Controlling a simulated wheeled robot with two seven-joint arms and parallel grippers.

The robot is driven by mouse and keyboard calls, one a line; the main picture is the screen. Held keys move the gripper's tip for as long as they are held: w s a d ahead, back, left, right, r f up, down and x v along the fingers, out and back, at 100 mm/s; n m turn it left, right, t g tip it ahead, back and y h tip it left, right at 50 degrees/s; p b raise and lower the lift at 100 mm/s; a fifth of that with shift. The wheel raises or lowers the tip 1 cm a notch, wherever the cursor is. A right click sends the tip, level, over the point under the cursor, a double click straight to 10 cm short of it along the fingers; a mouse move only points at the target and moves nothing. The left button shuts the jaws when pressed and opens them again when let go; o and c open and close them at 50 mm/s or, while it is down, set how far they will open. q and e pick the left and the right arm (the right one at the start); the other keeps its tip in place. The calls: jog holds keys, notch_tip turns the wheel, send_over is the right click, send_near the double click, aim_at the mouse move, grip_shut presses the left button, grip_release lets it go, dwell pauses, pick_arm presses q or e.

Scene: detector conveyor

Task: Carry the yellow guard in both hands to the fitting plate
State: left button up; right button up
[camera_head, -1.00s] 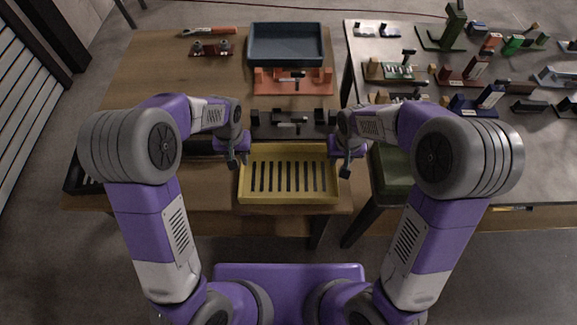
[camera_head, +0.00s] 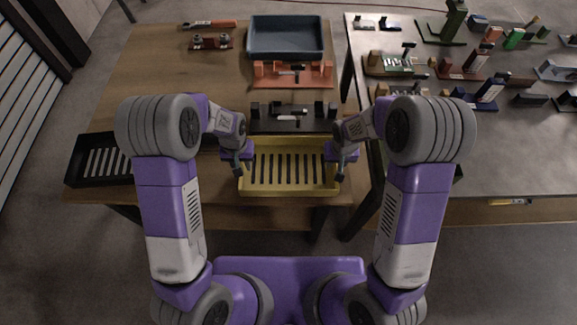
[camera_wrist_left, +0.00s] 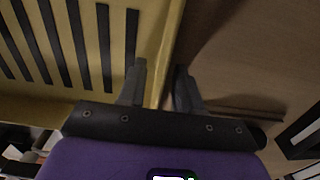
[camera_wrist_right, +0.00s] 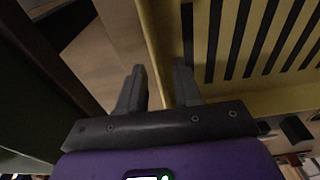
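The yellow guard (camera_head: 289,188), a shallow slotted tray, lies near the front edge of the wooden table. My left gripper (camera_head: 238,163) is at its left side wall; in the left wrist view the open fingers (camera_wrist_left: 160,88) stand either side of that wall (camera_wrist_left: 168,45), with gaps. My right gripper (camera_head: 341,164) is at its right side wall; in the right wrist view the open fingers (camera_wrist_right: 157,88) likewise straddle the wall (camera_wrist_right: 158,35). A black plate with upright blocks (camera_head: 262,125) and an orange plate (camera_head: 290,83) lie behind the guard. I cannot tell which is the fitting plate.
A black slotted tray (camera_head: 75,174) lies at the table's left. A blue-grey bin (camera_head: 287,54) stands at the back, and a red plate (camera_head: 211,44) beside it. The grey table (camera_head: 500,145) at right holds several small parts. The left middle of the wooden table is clear.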

pick_arm(q)
grip_shut()
pick_arm(e)
grip_shut()
pick_arm(q)
jog(key=shift+r, duration=0.1)
dwell(1.0)
